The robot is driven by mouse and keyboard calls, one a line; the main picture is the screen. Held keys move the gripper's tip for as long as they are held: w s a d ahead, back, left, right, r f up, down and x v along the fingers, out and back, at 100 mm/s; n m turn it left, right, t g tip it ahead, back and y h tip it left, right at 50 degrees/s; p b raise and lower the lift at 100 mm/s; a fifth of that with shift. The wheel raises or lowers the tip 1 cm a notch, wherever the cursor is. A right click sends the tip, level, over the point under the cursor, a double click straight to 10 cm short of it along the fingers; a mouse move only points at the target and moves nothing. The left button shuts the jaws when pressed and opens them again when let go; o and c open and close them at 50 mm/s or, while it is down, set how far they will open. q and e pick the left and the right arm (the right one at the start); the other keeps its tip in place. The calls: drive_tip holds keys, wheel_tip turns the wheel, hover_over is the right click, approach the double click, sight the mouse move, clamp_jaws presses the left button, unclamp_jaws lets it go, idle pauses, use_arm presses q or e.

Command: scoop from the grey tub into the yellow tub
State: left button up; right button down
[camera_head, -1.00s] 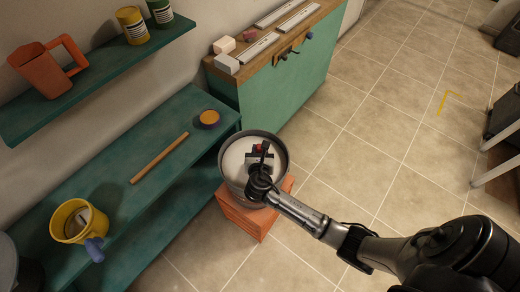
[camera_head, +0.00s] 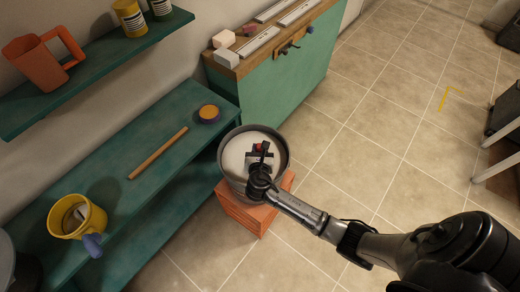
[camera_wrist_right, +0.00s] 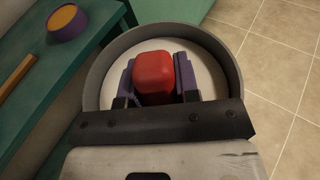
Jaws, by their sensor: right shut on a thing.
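The grey tub (camera_head: 284,148) stands open at the middle of the head view, with pale white contents (camera_head: 238,150). My right gripper (camera_head: 260,155) points down into its mouth. It is shut on a red, rounded handle-like thing (camera_wrist_right: 153,78), which sits between the two fingers in the right wrist view. What lies below the red part is hidden, so I cannot tell if it touches the contents. The yellow tub (camera_head: 62,222) is on the green bench at lower left, with a greyish thing (camera_head: 76,216) inside and a blue handle (camera_head: 92,244) at its side. My left gripper is not in view.
The grey tub rests on an orange stack (camera_head: 245,212) on the tiled floor. The green bench (camera_head: 150,195) holds a wooden stick (camera_head: 158,153) and a round yellow-topped tin (camera_head: 209,114). A shelf (camera_head: 100,65) with an orange jug (camera_head: 40,65) hangs above. A green cabinet (camera_head: 285,85) stands behind.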

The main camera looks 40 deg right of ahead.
sight(260, 145)
drive_tip(key=shift+r+p, duration=0.7)
drive_tip(key=shift+r, duration=0.6)
drive_tip(key=shift+r+t+h+p, duration=0.6)
drive_tip(key=shift+r+p, duration=0.45)
drive_tip(key=shift+r, duration=0.9)
drive_tip(key=shift+t+h, duration=0.4)
drive_tip(key=shift+r+p, duration=1.15)
drive_tip(key=shift+r, duration=1.05)
drive_tip(key=shift+r+p, duration=0.35)
drive_tip(key=shift+r, duration=0.45)
